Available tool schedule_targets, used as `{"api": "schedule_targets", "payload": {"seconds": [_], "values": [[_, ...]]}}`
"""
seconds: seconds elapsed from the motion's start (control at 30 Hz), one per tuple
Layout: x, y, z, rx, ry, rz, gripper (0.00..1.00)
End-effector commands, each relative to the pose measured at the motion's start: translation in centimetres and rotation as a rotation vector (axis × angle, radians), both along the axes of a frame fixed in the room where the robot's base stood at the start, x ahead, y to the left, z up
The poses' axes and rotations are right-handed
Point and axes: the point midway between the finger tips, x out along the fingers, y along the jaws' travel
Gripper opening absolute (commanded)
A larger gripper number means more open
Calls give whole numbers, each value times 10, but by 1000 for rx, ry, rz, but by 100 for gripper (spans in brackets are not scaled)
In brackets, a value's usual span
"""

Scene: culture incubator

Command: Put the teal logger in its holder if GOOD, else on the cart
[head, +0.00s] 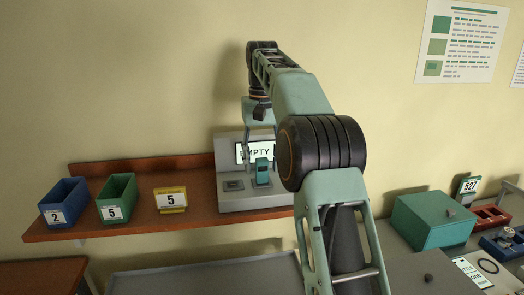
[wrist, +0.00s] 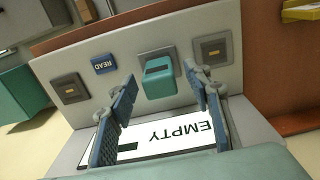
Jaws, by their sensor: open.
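The teal logger (head: 262,172) stands in a socket on the front of a grey reader station (head: 250,204) on the wooden shelf. It also shows in the wrist view (wrist: 159,80), in the middle socket. The station's screen (wrist: 150,137) reads EMPTY and shows partly in the head view (head: 243,153). My gripper (wrist: 161,74) is open, with its fingertips on either side of the logger; I cannot tell whether they touch it. A blue READ button (wrist: 104,64) lies between the left and middle sockets.
A blue bin marked 2 (head: 64,200), a green bin marked 5 (head: 117,197) and a yellow stand marked 5 (head: 171,198) stand left of the station. At right are a teal box (head: 432,222), a 527 display (head: 468,187) and a red rack (head: 490,217). A grey surface (head: 205,278) lies below the shelf.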

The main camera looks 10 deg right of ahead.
Motion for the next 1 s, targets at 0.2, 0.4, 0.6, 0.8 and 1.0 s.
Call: {"api": "schedule_targets", "payload": {"seconds": [0.2,0.4,0.6,0.8,1.0], "values": [[1,0,24,0,-2,0,46],[2,0,35,0,-1,0,46],[1,0,43,0,1,0,46],[0,0,46,0,0,0,46],[0,0,47,0,0,0,46]]}}
